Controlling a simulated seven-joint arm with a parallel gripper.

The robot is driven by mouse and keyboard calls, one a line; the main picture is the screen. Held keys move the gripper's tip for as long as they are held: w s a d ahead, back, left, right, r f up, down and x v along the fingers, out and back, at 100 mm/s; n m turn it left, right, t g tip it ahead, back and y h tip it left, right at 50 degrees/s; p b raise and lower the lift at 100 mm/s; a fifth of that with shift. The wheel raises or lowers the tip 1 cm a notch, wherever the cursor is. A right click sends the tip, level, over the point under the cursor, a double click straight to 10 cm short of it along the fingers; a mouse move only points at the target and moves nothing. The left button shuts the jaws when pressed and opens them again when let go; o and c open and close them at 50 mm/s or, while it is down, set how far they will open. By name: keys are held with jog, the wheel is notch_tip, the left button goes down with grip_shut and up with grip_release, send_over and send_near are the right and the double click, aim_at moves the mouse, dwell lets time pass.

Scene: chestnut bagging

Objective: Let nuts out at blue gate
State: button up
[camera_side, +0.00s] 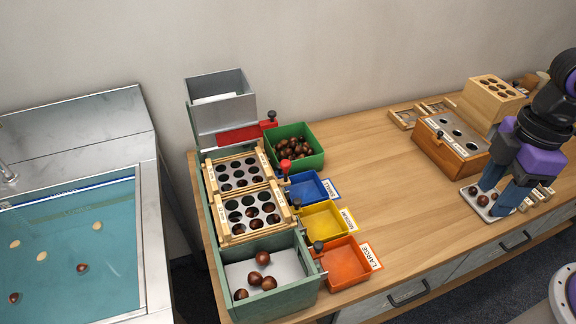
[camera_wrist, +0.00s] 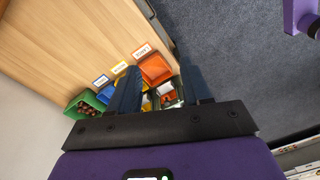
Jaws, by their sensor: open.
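The green sorter stands at left in the side view, with two perforated wooden-framed trays (camera_side: 241,190) holding dark chestnuts. The empty blue bin (camera_side: 308,188), labelled SMALL, sits beside it. A red knob (camera_side: 285,166) and a dark knob (camera_side: 297,203) stand on the sorter's edge near this bin. No blue gate panel can be made out. In the wrist view the blue bin (camera_wrist: 103,96) is small and partly hidden by a finger. My gripper (camera_side: 493,201) is open at far right, far from the sorter, low by a small metal plate with chestnuts; it also shows in the wrist view (camera_wrist: 160,70).
The yellow bin (camera_side: 325,220) and orange bin (camera_side: 347,263) are empty. A green box (camera_side: 295,153) holds several chestnuts. A wooden box with holes (camera_side: 451,142) stands near my arm. The table middle is clear. A sink (camera_side: 75,240) is at left.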

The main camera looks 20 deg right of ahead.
jog(key=w+a+n+y, duration=0.1)
jog(key=w+a, duration=0.5)
jog(key=w, duration=0.3)
jog(key=w+a+n, duration=0.1)
jog(key=w+a, duration=0.5)
jog(key=w, duration=0.3)
jog(key=n+y, duration=0.3)
send_over(278, 176)
jog(key=d, duration=0.8)
notch_tip(278, 176, down, 3)
jog(key=x, duration=1.1)
jog(key=w+x, duration=0.1)
jog(key=x, duration=0.5)
jog(key=shift+d+f, duration=0.25)
jog(key=shift+d, duration=0.1)
grip_shut()
